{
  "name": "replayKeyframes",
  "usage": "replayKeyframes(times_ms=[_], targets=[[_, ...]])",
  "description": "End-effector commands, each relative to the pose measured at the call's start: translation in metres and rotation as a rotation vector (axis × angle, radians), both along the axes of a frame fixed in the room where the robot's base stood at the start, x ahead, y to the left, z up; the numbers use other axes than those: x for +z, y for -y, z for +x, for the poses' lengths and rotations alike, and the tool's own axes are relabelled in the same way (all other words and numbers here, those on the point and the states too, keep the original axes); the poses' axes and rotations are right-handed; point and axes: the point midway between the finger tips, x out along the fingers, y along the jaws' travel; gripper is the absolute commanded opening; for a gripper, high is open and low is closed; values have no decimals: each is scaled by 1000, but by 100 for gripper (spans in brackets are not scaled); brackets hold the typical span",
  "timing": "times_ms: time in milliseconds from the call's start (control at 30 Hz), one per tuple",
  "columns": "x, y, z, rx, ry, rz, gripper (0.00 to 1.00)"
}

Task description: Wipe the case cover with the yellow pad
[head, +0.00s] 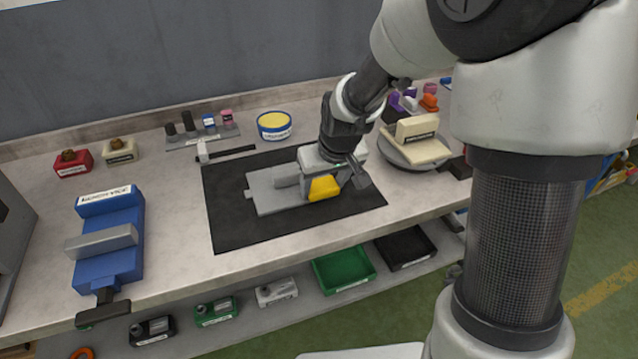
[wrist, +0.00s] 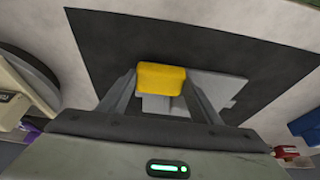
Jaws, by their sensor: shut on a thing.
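The yellow pad (head: 323,187) is between the fingers of my gripper (head: 340,180), which is shut on it. The pad also shows in the wrist view (wrist: 161,79) between the two fingers. The case cover (head: 265,194) is a flat grey plate with a raised part, lying on a black mat (head: 228,220). My gripper is over the right end of the cover, which shows behind the pad in the wrist view (wrist: 212,90). Whether the pad touches the cover I cannot tell. My gripper hides the cover's right end in the head view.
A blue vice (head: 110,235) stands at the left. A round turntable (head: 390,150) with cream blocks is right of the mat. A blue tin (head: 274,126) and a rack of small parts (head: 202,135) stand behind. Bins, including a green one (head: 343,268), sit on the shelf below.

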Motion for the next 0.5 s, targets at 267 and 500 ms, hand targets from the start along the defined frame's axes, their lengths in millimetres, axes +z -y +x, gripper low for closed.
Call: replayKeyframes(times_ms=[267, 500], targets=[[-1, -3, -1, 1, 0, 1, 40], [-3, -18, -6, 3, -1, 0, 40]])
